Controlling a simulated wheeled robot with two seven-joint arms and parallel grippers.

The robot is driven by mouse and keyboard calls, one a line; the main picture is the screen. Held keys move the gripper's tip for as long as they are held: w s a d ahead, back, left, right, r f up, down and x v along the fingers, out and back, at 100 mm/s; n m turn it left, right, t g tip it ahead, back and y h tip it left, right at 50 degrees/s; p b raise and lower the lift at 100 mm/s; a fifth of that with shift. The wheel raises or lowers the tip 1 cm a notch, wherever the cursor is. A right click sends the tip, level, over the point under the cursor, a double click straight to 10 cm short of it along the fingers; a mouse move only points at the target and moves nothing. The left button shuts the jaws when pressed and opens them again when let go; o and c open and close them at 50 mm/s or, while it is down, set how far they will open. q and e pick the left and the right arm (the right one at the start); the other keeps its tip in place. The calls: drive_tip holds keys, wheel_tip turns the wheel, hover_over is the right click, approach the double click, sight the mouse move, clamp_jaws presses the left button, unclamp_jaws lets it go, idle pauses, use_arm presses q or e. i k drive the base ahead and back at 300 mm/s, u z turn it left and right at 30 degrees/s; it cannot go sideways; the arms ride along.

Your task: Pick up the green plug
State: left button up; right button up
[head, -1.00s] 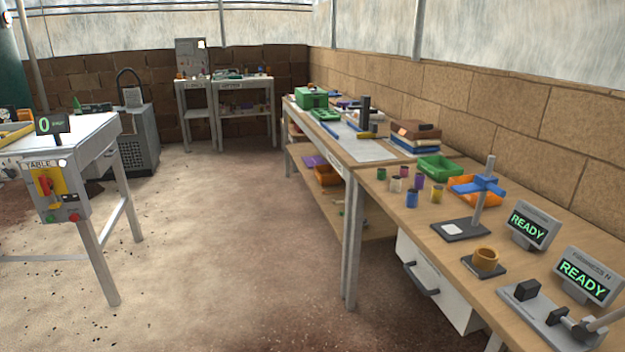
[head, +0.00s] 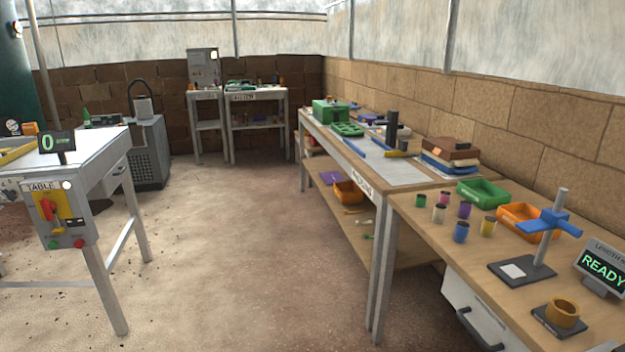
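The green plug (head: 420,201) is a small upright cylinder with a dark top. It stands on the wooden bench at the right, leftmost in a group of several plugs. Around it stand a pink plug (head: 445,197), a white plug (head: 439,213), a purple plug (head: 464,209), a blue plug (head: 461,232) and a yellow plug (head: 488,227). The plugs stand apart from the green one. Neither of my grippers shows in the head view.
Behind the plugs are a green tray (head: 483,192) and an orange tray (head: 522,221). A stand with a blue arm (head: 547,223) and a READY display (head: 603,267) are at the right. The floor (head: 240,250) between the benches and the white table (head: 88,152) is clear.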

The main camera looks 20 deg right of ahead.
sight(421, 198)
drive_tip(key=u, duration=0.3)
drive_tip(key=i, duration=2.1)
drive_tip(key=z, duration=0.35)
